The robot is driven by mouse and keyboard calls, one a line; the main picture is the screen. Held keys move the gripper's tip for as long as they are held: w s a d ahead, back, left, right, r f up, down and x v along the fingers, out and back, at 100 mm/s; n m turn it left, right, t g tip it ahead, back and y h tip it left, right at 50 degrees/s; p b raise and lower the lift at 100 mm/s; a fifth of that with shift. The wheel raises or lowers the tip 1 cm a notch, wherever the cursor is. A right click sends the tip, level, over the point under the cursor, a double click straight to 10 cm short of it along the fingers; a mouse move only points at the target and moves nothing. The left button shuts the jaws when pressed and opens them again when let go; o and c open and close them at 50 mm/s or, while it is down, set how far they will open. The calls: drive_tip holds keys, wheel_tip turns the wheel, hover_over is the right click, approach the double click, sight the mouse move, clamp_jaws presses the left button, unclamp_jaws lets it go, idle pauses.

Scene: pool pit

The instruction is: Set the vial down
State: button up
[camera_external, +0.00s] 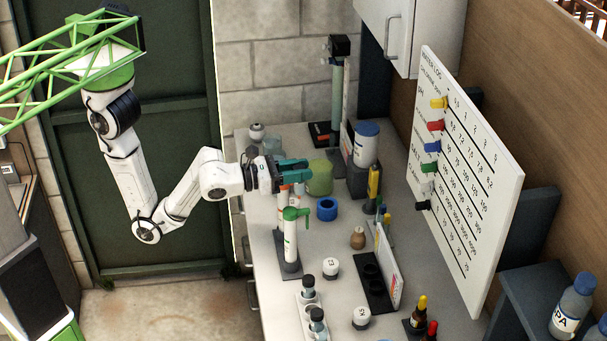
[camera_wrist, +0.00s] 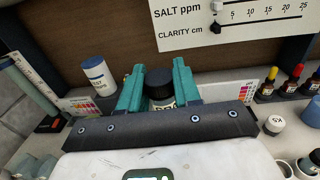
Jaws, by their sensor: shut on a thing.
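The vial (camera_wrist: 160,103), with a black cap and a pale label, stands between the teal fingers of my gripper (camera_wrist: 157,76) in the wrist view. The fingers are shut on it from both sides. Its lower part is hidden behind the dark gripper bar. In the external view my gripper (camera_external: 293,171) reaches in from the left over the back half of the counter (camera_external: 325,292). The vial cannot be made out there. I cannot tell whether its base touches a surface.
A green cylinder (camera_external: 319,178) and a blue ring (camera_external: 327,209) are close to my gripper. A green-topped tube (camera_external: 290,236) stands in front. A blue-lidded jar (camera_external: 365,145) is behind on the right. A white board (camera_external: 462,175) leans at right.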

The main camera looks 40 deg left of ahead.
drive_tip(key=w+a+f+n+t+y+b, duration=0.1)
drive_tip(key=w+a+f+n+t+y, duration=0.15)
drive_tip(key=w+a, duration=0.65)
drive_tip(key=w+a+f+n+t+y, duration=0.15)
drive_tip(key=w+a+f+y, duration=0.25)
drive_tip(key=w+a, duration=0.45)
drive_tip(key=w+a+f+n+y+b, duration=0.1)
drive_tip(key=w+a+f+n+y, duration=0.1)
drive_tip(key=a, duration=1)
drive_tip(key=w+a+f+n+y+b, duration=0.1)
drive_tip(key=w+a+f, duration=0.4)
drive_tip(key=a, duration=0.7)
drive_tip(key=shift+n+t+y, duration=0.3)
drive_tip(key=shift+n+y, duration=0.4)
drive_tip(key=shift+y, duration=0.55)
drive_tip(key=shift+a, duration=0.1)
